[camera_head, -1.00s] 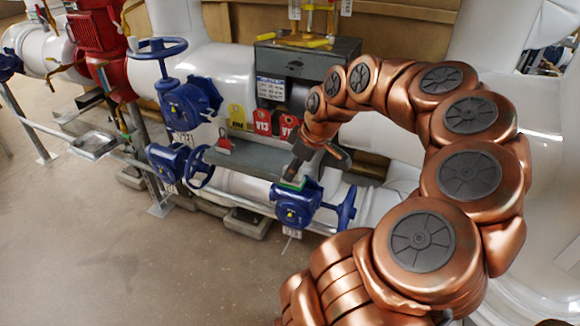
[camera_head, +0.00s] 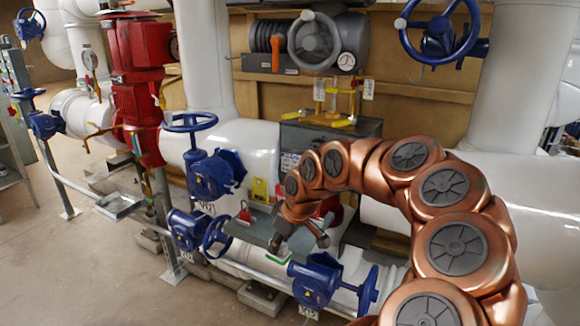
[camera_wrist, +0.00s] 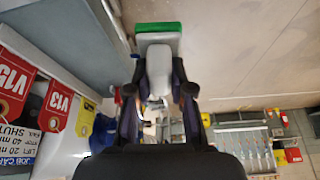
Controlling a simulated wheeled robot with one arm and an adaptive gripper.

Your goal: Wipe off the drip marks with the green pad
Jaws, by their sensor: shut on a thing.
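My gripper (camera_head: 277,243) is shut on the pale grey handle (camera_wrist: 158,66) of the green pad (camera_wrist: 159,27). In the wrist view the handle sits between the two dark fingers, with the pad beyond the fingertips. In the head view the pad shows as a thin green edge (camera_head: 278,260) under the gripper, near the front edge of the grey ledge (camera_head: 246,231) and left of a blue valve (camera_head: 318,282). Whether the pad touches anything, I cannot tell. I cannot make out drip marks in either view.
Blue handwheel valves (camera_head: 212,176) stand left of the ledge and in front of it. A small red-and-white item (camera_head: 245,213) sits on the ledge. Red tags (camera_wrist: 56,106) and a yellow tag (camera_wrist: 86,117) hang close by at left. White pipes surround the ledge; open floor (camera_head: 90,262) lies at front left.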

